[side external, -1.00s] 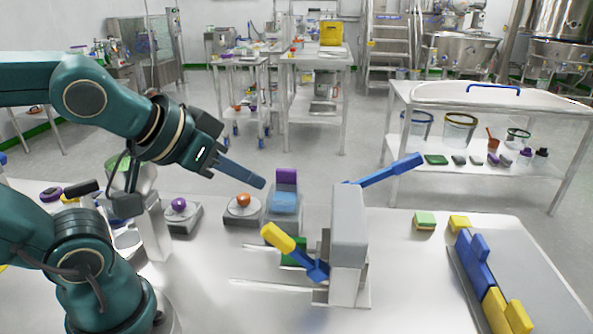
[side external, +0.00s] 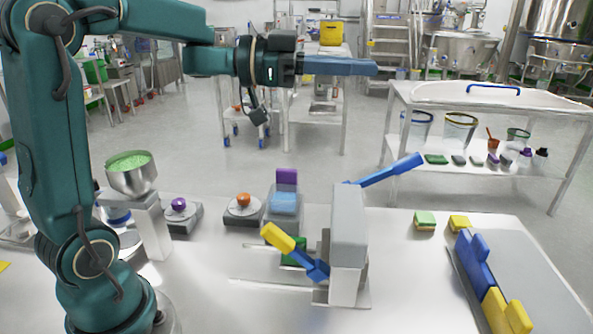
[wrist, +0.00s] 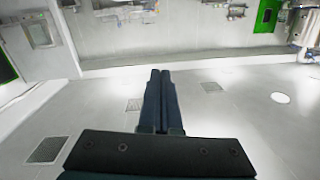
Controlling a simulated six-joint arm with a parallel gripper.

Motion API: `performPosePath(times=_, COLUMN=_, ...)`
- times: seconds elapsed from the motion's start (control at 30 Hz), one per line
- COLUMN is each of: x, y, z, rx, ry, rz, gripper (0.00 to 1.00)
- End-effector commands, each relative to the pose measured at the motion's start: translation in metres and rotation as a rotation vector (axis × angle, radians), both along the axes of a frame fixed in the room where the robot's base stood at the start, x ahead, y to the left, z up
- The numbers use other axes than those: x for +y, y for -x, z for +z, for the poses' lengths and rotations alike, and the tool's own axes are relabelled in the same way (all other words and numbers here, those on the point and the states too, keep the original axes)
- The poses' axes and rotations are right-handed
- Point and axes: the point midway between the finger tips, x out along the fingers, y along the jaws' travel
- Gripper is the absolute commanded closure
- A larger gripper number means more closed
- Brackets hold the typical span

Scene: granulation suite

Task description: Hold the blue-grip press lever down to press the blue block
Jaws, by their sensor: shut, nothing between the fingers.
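The press (side external: 348,235) is a grey upright housing on the table. Its blue-grip lever (side external: 392,169) slants up to the right from behind the housing's top. A second lever with a yellow grip (side external: 277,236) slants up to the left from low on the housing, near a green block (side external: 293,253). A pale blue block (side external: 284,202) stands left of the press, below a purple block (side external: 286,178); whether it is the task's block is unclear. My gripper (side external: 372,67) is shut and empty, level and well above the blue-grip lever. The wrist view shows its fingers together (wrist: 160,78).
Blue pieces (side external: 475,258) and yellow pieces (side external: 505,312) stand along a grey panel at right. Sponge-like blocks (side external: 424,221) lie behind. An orange ball (side external: 243,199), a purple ball (side external: 179,204) and a bowl (side external: 132,176) are at left. The air around my gripper is clear.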

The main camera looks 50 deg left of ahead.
Motion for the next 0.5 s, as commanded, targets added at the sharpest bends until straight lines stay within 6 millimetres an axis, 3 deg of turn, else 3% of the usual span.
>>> performPosePath(times=0.03, x=0.009, y=-0.001, z=-0.017, rx=0.053, ry=-0.011, rz=-0.039, gripper=1.0)
performPosePath(times=0.2, x=0.036, y=0.0, z=-0.062, rx=0.183, ry=-0.041, rz=-0.106, gripper=1.0)
performPosePath(times=0.3, x=0.054, y=-0.005, z=-0.078, rx=0.221, ry=-0.039, rz=-0.081, gripper=1.0)
performPosePath(times=0.5, x=0.07, y=-0.009, z=-0.092, rx=0.254, ry=-0.009, rz=-0.043, gripper=1.0)
